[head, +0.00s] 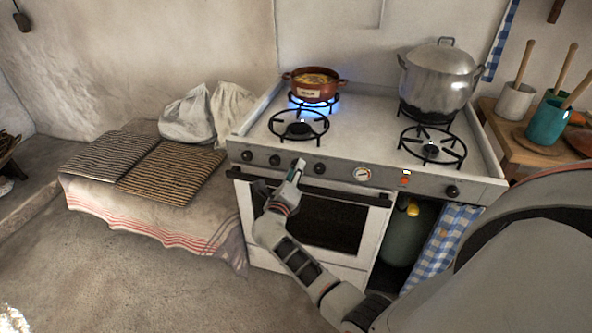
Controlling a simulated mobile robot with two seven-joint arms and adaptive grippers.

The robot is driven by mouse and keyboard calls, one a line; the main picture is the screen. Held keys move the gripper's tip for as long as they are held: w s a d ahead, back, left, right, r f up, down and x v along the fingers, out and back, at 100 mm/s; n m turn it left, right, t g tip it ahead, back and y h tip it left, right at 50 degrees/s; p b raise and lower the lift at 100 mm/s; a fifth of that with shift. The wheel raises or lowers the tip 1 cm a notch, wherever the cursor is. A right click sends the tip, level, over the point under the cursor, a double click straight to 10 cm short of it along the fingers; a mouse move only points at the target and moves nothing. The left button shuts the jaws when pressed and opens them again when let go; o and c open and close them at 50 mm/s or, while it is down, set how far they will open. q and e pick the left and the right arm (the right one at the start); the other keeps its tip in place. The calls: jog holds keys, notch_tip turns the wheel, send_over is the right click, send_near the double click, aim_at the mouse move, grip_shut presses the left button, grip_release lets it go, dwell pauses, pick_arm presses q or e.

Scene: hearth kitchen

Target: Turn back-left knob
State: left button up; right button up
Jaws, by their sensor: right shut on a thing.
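The white stove (365,130) has a row of dark knobs on its front panel. Two knobs, a far-left one (247,155) and a second one (275,160), are left of my right gripper (299,166). Another knob (320,169) is just right of it, and one more (452,191) is at the panel's right end. My right gripper reaches up to the panel and is shut on a knob that its fingers hide. The back-left burner (303,99) burns with a blue flame under a brown pot (313,84). My left gripper is out of view.
A large steel pot (438,77) stands on the back-right burner. The front-left burner (298,127) and front-right burner (432,148) are bare. An oven handle (340,197) runs below the panel. A cloth-covered bench (150,222) is at left, a wooden table (535,152) at right.

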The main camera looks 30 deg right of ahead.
dwell(0.4)
jog(key=o, duration=1.1)
jog(key=shift+a, duration=0.1)
jog(key=v, duration=1.2)
